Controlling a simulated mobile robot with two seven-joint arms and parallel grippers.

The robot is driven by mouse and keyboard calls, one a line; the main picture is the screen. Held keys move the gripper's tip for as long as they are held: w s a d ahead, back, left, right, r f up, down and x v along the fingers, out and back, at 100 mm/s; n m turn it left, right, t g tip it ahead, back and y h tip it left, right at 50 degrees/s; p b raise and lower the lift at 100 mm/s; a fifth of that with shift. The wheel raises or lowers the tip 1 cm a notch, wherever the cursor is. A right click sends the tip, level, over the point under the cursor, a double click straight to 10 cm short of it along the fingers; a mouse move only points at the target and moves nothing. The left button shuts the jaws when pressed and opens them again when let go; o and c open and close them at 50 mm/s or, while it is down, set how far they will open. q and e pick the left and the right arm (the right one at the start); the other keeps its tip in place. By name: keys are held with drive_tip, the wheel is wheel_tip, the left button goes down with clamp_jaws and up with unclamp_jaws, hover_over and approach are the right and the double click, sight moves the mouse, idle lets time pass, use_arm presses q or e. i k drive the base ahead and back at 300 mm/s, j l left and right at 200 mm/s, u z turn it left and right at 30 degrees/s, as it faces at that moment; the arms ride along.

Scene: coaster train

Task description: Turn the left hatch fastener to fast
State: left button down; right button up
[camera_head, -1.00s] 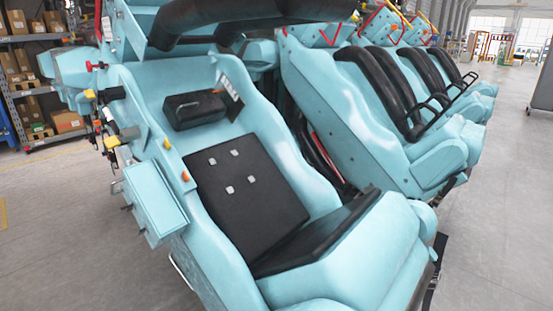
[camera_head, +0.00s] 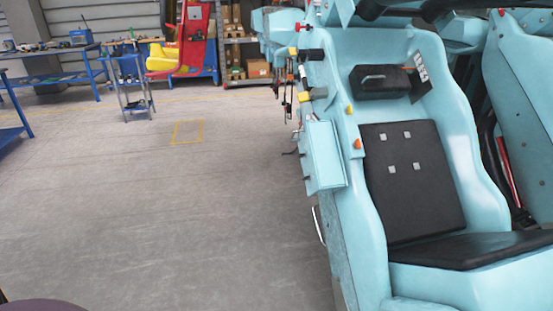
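A light-blue coaster car (camera_head: 470,190) fills the right of the view. Its seat has a dark back panel (camera_head: 412,195) with several small silver squares on it. A light-blue side box (camera_head: 324,157) hangs on the car's left flank. Orange (camera_head: 357,144) and yellow (camera_head: 349,110) knobs sit on the edge near it. I cannot tell which part is the left hatch fastener or how it is turned. Neither of my grippers shows.
Open grey floor (camera_head: 180,220) with a yellow marked rectangle (camera_head: 187,132) lies left of the car. A blue trolley (camera_head: 132,85), workbenches (camera_head: 65,60) and a red and yellow seat (camera_head: 185,45) stand at the back. A handle (camera_head: 318,226) juts from the car's lower left side.

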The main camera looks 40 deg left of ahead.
sight(313, 160)
drive_tip(key=k+l+u, duration=0.1)
drive_tip(key=u, duration=0.65)
drive_tip(key=i+j, duration=0.1)
drive_tip(key=i, duration=0.15)
drive_tip(key=i+j, duration=0.15)
drive_tip(key=j, duration=0.3)
drive_tip(key=i+j+z, duration=0.15)
drive_tip(key=j, duration=0.35)
drive_tip(key=i+j, duration=0.1)
drive_tip(key=j, duration=0.35)
drive_tip(key=i+j+z, duration=0.15)
drive_tip(key=j, duration=0.85)
drive_tip(key=i+z, duration=0.05)
